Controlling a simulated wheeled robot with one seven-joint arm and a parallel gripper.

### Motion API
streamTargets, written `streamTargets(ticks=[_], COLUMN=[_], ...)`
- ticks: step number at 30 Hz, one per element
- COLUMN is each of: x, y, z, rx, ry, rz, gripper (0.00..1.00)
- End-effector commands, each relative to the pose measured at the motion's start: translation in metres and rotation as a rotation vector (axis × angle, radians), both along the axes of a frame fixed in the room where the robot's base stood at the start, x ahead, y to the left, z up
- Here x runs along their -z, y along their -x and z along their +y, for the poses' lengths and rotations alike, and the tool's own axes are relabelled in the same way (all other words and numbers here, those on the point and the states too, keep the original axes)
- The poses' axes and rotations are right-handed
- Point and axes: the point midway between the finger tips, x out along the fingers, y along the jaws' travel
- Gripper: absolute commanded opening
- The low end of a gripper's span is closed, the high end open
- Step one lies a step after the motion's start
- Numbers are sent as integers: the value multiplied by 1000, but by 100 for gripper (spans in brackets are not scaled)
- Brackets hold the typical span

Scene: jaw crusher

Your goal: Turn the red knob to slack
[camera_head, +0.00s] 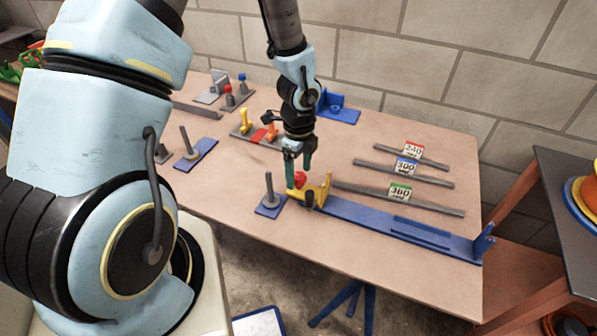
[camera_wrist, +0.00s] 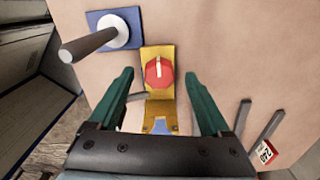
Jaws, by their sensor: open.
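The red knob (camera_wrist: 158,73) is a faceted red disc with a pale raised bar across its face. It is mounted on a yellow bracket (camera_wrist: 153,52). In the head view the knob (camera_head: 299,178) shows beside the yellow bracket (camera_head: 325,187), at the left end of a long blue rail (camera_head: 385,229). My gripper (camera_wrist: 160,85) is open, its two green fingers spread to the left and right of the knob. In the head view my gripper (camera_head: 299,168) points down over the knob.
A blue plate with an upright grey rod (camera_head: 269,187) stands close left of the knob; it also shows in the wrist view (camera_wrist: 92,42). Labelled grey strips (camera_head: 405,168) lie to the right. Yellow and orange pieces (camera_head: 256,130) stand behind left. A blue bracket (camera_head: 337,110) stands at the back.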

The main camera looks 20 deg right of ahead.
Motion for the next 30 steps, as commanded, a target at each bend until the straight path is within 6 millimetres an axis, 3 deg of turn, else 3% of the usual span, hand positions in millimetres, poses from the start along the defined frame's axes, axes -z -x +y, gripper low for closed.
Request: streamTargets(ticks=[12,30], x=[10,10], y=[0,0], z=[0,1], rx=[0,-1], ry=[-1,-1], rz=[-1,0], gripper=[82,15])
